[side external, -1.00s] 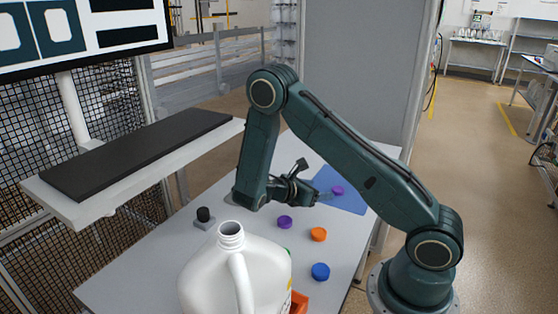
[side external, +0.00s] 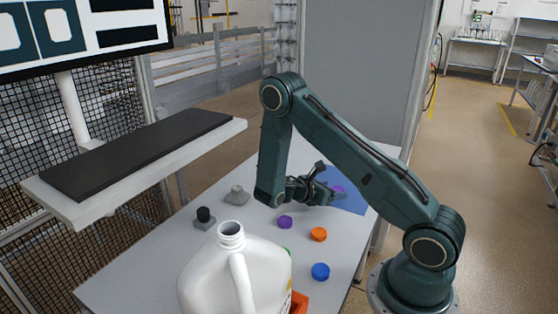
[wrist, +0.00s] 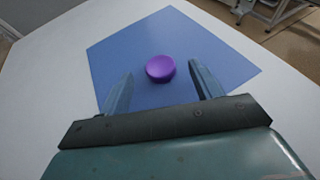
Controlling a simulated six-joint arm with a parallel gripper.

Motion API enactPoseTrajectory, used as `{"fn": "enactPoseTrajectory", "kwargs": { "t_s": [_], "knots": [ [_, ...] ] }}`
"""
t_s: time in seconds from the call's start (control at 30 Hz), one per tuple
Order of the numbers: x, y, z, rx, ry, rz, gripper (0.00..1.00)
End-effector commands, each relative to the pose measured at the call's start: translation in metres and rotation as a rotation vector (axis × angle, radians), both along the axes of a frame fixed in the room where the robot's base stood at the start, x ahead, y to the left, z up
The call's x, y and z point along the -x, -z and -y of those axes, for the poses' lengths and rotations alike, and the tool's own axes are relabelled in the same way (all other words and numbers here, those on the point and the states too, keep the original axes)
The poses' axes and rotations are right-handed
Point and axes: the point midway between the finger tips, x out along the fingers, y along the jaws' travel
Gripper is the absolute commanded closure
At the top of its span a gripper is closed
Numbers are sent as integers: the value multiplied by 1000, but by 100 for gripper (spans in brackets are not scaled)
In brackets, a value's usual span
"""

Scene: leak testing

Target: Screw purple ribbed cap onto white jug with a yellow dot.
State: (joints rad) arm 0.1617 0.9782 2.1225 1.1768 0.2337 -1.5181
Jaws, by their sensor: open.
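A purple cap (wrist: 160,69) lies on the blue mat (wrist: 110,55) in the wrist view. It sits just beyond and between the two fingertips of my gripper (wrist: 160,86), which is open and empty. In the side view my gripper (side external: 325,192) is at the mat, low over the table, partly covering that cap (side external: 338,188). A second purple cap (side external: 285,222) lies on the bare table. Ribs cannot be made out on either cap. The white jug (side external: 215,275) stands upright in front, its mouth (side external: 230,229) open. A bit of yellow shows at its right edge, mostly hidden.
An orange cap (side external: 319,234) and a blue cap (side external: 321,271) lie on the table right of the jug. A green item (side external: 287,250) and an orange-red bin (side external: 299,302) are partly hidden by it. A black-knobbed block (side external: 204,217) and a grey cone-shaped piece (side external: 236,196) stand left.

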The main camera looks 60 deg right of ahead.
Motion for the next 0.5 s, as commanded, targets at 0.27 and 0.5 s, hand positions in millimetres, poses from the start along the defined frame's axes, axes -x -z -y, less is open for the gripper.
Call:
{"fn": "enactPoseTrajectory", "kwargs": {
  "t_s": [0.27,0.5],
  "knots": [
    [7,7,17,0,0,0,36],
    [7,7,17,0,-1,0,36]
  ]
}}
